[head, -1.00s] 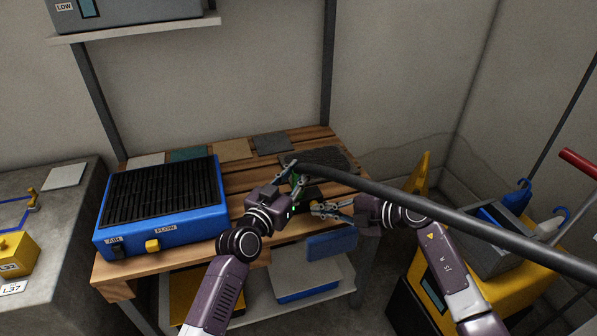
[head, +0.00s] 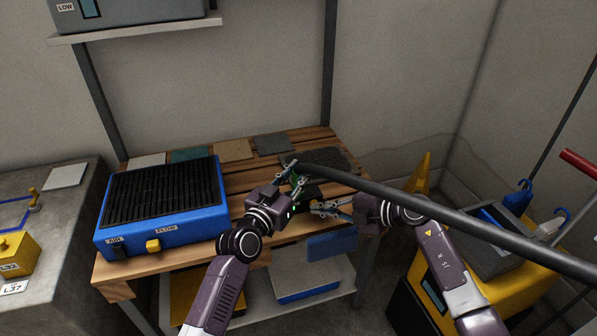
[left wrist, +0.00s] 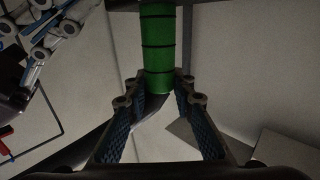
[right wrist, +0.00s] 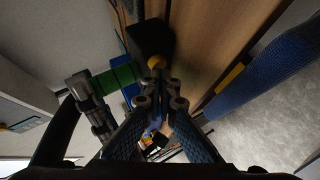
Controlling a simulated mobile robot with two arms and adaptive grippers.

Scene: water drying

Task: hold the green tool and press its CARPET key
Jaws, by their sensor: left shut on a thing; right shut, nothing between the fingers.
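My left gripper (head: 289,176) is shut on the green tool (head: 297,181), held above the wooden bench. In the left wrist view the tool's green ringed grip (left wrist: 158,52) stands between the fingers. The right wrist view shows the green grip (right wrist: 112,80) and a black block-shaped part (right wrist: 150,40). A small yellow-orange piece (right wrist: 160,68) shows beside that part. My right gripper (head: 317,205) is shut and empty, its tips close to the yellow-orange piece. I cannot tell whether they touch. No CARPET lettering is readable.
A thick dark hose (head: 450,215) crosses from the bench to the right edge. A blue dryer (head: 160,210) stands on the slatted bench's left. Flat sample squares (head: 232,150) and a dark mat (head: 325,158) lie at the back. A yellow cart (head: 480,275) stands on the right.

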